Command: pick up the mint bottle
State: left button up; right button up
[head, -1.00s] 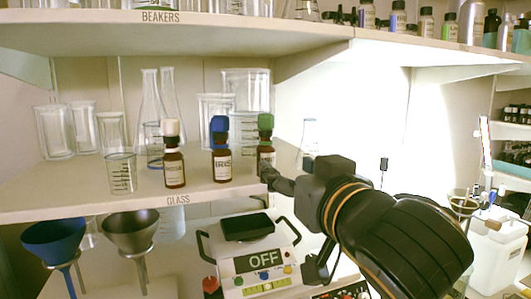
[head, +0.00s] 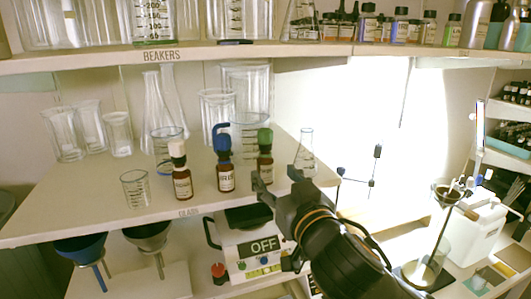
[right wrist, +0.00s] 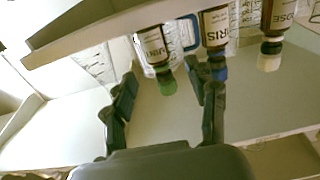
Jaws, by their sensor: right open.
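Three small brown bottles stand in a row at the front of the glass shelf (head: 100,205). One has a green cap (head: 265,157), one a blue cap (head: 225,172) with a label reading IRIS, one a white cap (head: 181,172) with a label seeming to read ROSE. No label clearly reads mint; the green-capped bottle's label is too small to read surely. My right gripper (head: 280,181) is open and empty, just in front and right of the green-capped bottle. In the upside-down right wrist view, the green-capped bottle (right wrist: 153,45) lies beyond and between the open fingers (right wrist: 165,80). My left gripper is out of view.
Beakers and flasks (head: 155,120) stand behind the bottles, with a small beaker (head: 135,189) left of them. A conical flask (head: 305,150) stands to the right. A scale reading OFF (head: 263,245) and funnels (head: 80,247) sit below. The upper beaker shelf (head: 250,54) hangs above.

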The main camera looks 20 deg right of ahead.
aim_at(267, 168)
jog(key=w, duration=0.2)
jog(key=shift+w+f, duration=0.1)
jog(key=shift+w, duration=0.25)
jog(key=w+p, duration=0.3)
jog(key=w, duration=0.1)
jog(key=shift+w+f, duration=0.1)
jog(key=shift+f, duration=0.05)
jog(key=shift+w+f, duration=0.2)
jog(key=shift+w, duration=0.2)
jog(key=shift+s, duration=0.1)
jog(key=c, duration=1.2)
jog(key=shift+r, duration=0.15)
